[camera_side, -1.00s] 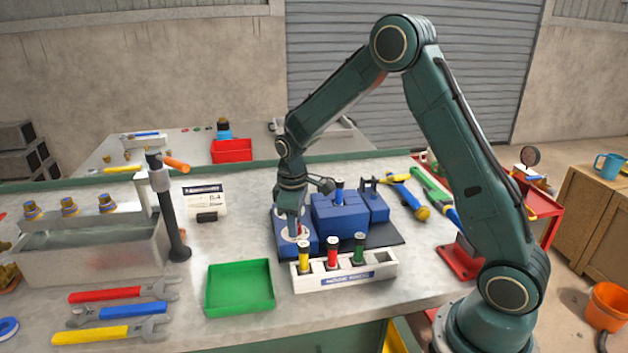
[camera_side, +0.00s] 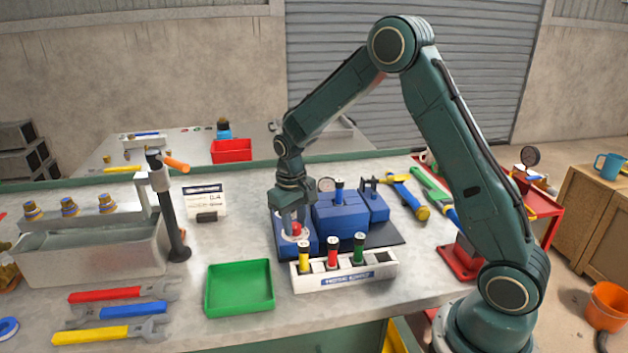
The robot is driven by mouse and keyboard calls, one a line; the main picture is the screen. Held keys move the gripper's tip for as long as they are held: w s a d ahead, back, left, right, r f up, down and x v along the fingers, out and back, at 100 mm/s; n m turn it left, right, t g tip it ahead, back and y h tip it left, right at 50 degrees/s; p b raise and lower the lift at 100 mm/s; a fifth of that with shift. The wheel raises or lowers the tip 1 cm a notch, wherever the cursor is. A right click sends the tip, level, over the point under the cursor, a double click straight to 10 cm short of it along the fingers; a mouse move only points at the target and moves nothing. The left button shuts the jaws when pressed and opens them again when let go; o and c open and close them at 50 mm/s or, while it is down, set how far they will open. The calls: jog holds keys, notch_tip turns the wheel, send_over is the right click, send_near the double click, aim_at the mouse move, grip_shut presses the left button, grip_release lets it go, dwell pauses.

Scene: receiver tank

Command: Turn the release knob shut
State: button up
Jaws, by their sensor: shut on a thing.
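The blue tank unit (camera_side: 340,216) stands on a dark mat on the bench. A small red knob (camera_side: 296,229) sits on a pale round plate at its low left part. My gripper (camera_side: 293,231) points straight down over this knob and is shut on it. The fingers hide part of the knob, so I cannot tell its exact angle. A round gauge (camera_side: 326,185) shows at the back of the unit, and a blue-banded cartridge (camera_side: 339,187) stands upright in its top.
A white rack (camera_side: 345,275) with yellow, red and green cartridges stands close in front. A green tray (camera_side: 240,288) and several wrenches (camera_side: 120,310) lie to the left. Hammer-like tools (camera_side: 409,197) lie right.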

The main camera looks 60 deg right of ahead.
jog(key=shift+r, duration=0.1)
jog(key=o, duration=1)
jog(key=r, duration=1.3)
jog(key=shift+a+r, duration=0.2)
jog(key=shift+r, duration=0.15)
